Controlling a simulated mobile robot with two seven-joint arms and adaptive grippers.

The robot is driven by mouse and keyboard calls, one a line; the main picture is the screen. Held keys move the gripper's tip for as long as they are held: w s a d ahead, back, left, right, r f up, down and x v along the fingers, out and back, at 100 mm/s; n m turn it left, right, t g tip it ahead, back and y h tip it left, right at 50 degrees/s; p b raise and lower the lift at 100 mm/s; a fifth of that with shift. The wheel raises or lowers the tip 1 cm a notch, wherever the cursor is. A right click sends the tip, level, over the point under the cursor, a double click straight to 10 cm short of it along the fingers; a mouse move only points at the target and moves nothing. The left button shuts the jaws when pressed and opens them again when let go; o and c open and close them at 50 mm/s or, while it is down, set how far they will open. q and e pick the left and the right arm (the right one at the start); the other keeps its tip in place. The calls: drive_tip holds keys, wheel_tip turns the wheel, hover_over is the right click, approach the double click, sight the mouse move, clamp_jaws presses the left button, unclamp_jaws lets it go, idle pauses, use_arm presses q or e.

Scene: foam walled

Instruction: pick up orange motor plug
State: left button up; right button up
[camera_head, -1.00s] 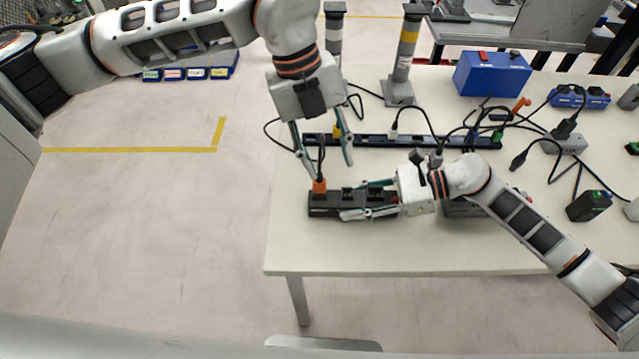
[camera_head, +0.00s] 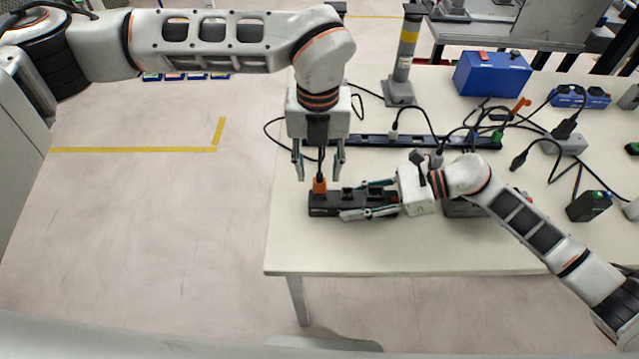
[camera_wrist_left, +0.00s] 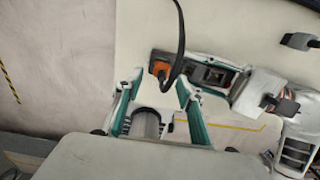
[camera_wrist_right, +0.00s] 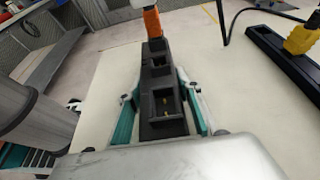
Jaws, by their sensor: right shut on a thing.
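The orange motor plug (camera_head: 319,185) sits in the left end socket of a black power strip (camera_head: 352,211) near the table's left side, with a black cable rising from it. It also shows in the left wrist view (camera_wrist_left: 160,69) and the right wrist view (camera_wrist_right: 152,22). My left gripper (camera_head: 319,176) is open and points down just above the plug, a finger to each side, apart from it. My right gripper (camera_head: 368,199) is shut on the black strip from its right end; in the right wrist view its fingers (camera_wrist_right: 163,112) flank the strip.
A long power strip (camera_head: 420,141) with a yellow plug (camera_wrist_right: 303,38) lies behind. A grey post (camera_head: 402,60), a blue box (camera_head: 492,74) and tangled black cables crowd the back and right. The table's front edge (camera_head: 420,274) is clear.

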sight(320, 174)
use_arm(q)
wheel_tip(320, 174, down, 5)
drive_tip(key=shift+w+d+f, duration=0.1)
clamp_jaws()
